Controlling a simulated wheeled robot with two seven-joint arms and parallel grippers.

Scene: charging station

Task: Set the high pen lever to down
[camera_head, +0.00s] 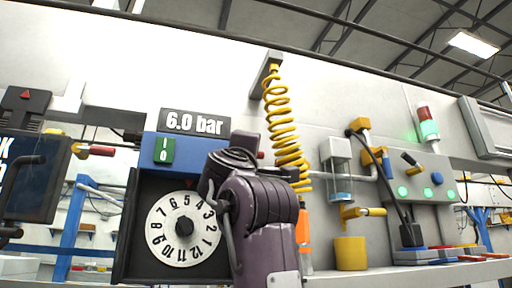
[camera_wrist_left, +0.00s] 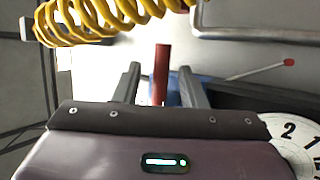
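My left arm rises in the middle of the head view. In the left wrist view my left gripper (camera_wrist_left: 160,82) is open, its two fingers apart. A red bar-shaped handle (camera_wrist_left: 161,72) shows between the fingers, with a gap on each side. In the head view a small red bit (camera_head: 261,154) shows beside my wrist; the rest is hidden by my arm. No lever is labelled, so I cannot tell which is the high pen lever. Other levers are a red-and-yellow one (camera_head: 96,150) at the left and a yellow one (camera_head: 371,212) at the right.
A blue unit with a green switch (camera_head: 164,151) and a numbered dial (camera_head: 184,228) stands left of my arm. A yellow coiled hose (camera_head: 284,120) hangs close by. A grey panel (camera_head: 425,188) with green lights, a yellow cup (camera_head: 350,253) and a signal lamp (camera_head: 427,126) are at the right.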

